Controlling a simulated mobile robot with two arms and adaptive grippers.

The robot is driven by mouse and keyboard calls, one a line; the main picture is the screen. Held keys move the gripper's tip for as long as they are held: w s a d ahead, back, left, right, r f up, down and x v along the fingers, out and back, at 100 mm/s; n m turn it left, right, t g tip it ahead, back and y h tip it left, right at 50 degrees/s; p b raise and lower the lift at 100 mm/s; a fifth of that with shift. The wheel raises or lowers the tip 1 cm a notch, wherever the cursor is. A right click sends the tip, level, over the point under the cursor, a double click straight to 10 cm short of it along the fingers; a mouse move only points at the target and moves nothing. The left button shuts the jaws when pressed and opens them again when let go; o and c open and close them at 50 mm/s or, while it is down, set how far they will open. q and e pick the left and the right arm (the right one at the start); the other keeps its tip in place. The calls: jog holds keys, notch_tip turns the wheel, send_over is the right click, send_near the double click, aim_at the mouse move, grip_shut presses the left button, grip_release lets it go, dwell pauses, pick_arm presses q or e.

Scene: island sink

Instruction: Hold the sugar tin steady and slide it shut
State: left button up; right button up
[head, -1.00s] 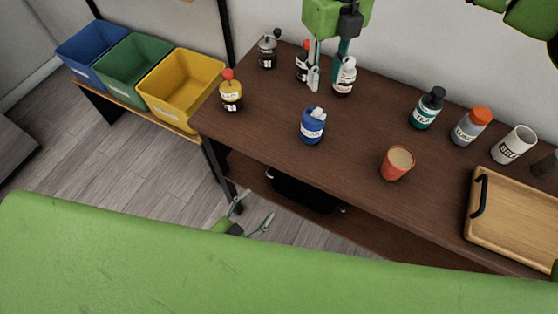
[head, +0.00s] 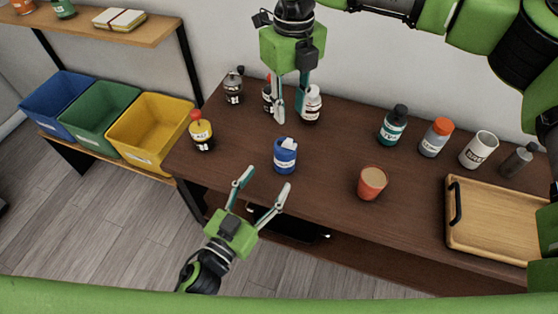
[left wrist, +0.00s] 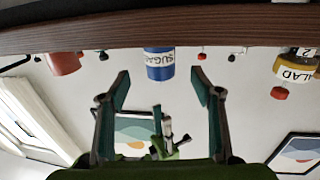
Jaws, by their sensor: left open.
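The sugar tin (head: 285,158) is a small blue tin with a white label, standing on the brown table; a white piece shows at its top. How far its lid is open is too small to tell. In the left wrist view, which is upside down, the tin (left wrist: 160,71) shows between my finger tips, beyond them. My left gripper (head: 268,180) is open and empty, just off the table's front edge, pointing at the tin. My right gripper (head: 289,113) points down behind the tin, its fingers apart with a gap between them, near the bottles at the back.
An orange cup (head: 371,183) stands right of the tin, and a yellow bottle (head: 201,134) left of it. A dark bottle (head: 268,97) and a white bottle (head: 312,106) stand close to my right fingers. A wooden tray (head: 495,222) lies at right. Table around the tin is clear.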

aim_at(280, 163)
pick_arm(q)
jog(key=x, duration=1)
jog(key=c, duration=1.3)
jog(key=shift+f, duration=0.1)
